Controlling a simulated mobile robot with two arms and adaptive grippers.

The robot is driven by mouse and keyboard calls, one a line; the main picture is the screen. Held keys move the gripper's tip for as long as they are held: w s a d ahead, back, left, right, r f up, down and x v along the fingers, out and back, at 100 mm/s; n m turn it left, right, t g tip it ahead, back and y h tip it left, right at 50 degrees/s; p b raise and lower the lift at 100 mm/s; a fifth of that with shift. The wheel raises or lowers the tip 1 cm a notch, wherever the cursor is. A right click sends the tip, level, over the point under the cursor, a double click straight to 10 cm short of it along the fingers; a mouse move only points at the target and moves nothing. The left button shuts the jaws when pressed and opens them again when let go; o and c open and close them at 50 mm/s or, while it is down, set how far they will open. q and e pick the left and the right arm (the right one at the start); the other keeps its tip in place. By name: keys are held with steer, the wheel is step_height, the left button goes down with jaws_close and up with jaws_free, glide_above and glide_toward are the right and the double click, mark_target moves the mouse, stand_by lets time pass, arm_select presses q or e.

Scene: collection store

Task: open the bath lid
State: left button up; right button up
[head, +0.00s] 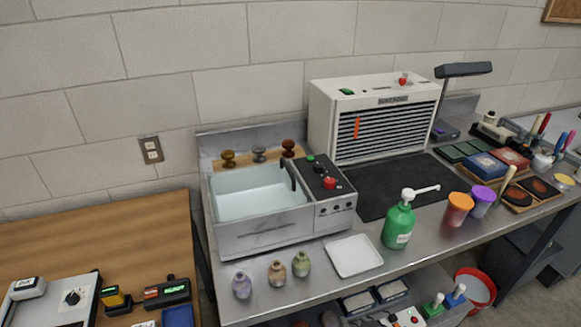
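The bath (262,237) is a grey metal box on the steel bench, left of the middle of the head view. Its top shows a pale blue rectangular area (255,197) inside a metal rim. I cannot tell whether this is a clear lid or the open basin. A dark curved piece (289,174), perhaps a handle or a spout, stands at the right rim. A control panel (325,180) with a red knob and a green button is on the bath's right side. Neither of my grippers is in view.
Three small jars (277,273) and a white tray (354,255) stand in front of the bath. A green pump bottle (398,224) is to the right. A white vented cabinet (372,115) stands behind. Three knobbed items (259,156) line the back.

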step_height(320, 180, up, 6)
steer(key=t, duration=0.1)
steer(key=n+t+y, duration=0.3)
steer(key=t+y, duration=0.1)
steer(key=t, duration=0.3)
glide_toward(294, 180)
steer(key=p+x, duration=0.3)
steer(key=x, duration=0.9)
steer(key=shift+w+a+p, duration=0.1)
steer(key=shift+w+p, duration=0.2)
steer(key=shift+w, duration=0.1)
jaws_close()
